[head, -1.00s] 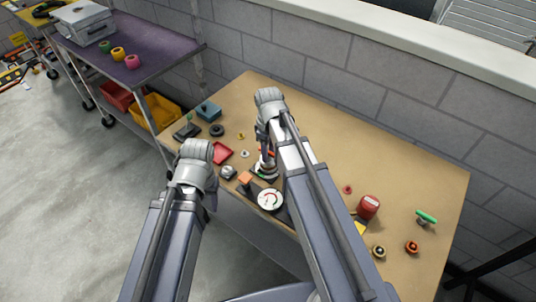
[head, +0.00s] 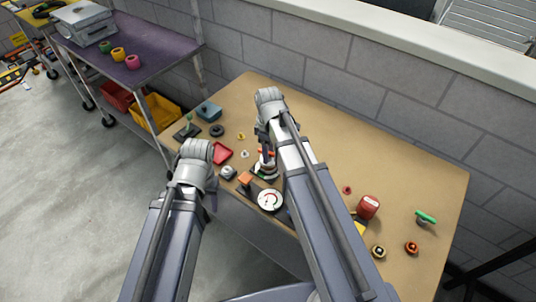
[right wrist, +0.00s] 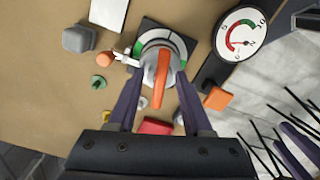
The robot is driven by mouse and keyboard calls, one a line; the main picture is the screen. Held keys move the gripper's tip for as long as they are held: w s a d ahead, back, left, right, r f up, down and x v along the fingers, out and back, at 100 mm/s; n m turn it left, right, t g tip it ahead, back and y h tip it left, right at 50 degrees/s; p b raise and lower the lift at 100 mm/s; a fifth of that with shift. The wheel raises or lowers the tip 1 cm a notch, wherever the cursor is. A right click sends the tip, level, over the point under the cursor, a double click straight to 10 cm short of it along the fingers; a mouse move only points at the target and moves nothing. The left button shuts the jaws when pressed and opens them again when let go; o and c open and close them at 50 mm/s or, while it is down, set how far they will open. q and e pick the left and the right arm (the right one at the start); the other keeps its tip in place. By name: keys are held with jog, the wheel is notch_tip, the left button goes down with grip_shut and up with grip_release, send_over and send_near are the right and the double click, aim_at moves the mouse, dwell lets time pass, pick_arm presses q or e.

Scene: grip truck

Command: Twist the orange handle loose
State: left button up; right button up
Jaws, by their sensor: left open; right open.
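The orange handle (right wrist: 161,78) is a long bar on top of a round grey valve body (right wrist: 150,43) with a green and white dial plate, in the right wrist view. In the head view the handle (head: 265,153) shows partly beside my right arm. My right gripper (right wrist: 158,76) is open, with one finger on each side of the handle. Gaps show between the fingers and the bar, and it is not gripped. My left gripper (head: 210,198) hangs at the table's front left edge, mostly hidden under its wrist.
A gauge (head: 270,199) and an orange block (head: 245,179) stand close to the valve. A red tray (head: 222,153) lies left of it. A red canister (head: 368,207) and a green handle (head: 426,216) are at the right. The table's back right (head: 390,150) is clear.

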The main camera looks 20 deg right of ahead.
jog(key=shift+r+p, duration=3.5)
jog(key=shift+r, duration=0.2)
jog(key=shift+s+a, duration=0.1)
jog(key=s+a+m+h, duration=0.1)
jog(key=s+a+m, duration=0.6)
jog(key=s+a, duration=0.3)
jog(key=s, duration=0.4)
jog(key=shift+a, duration=0.15)
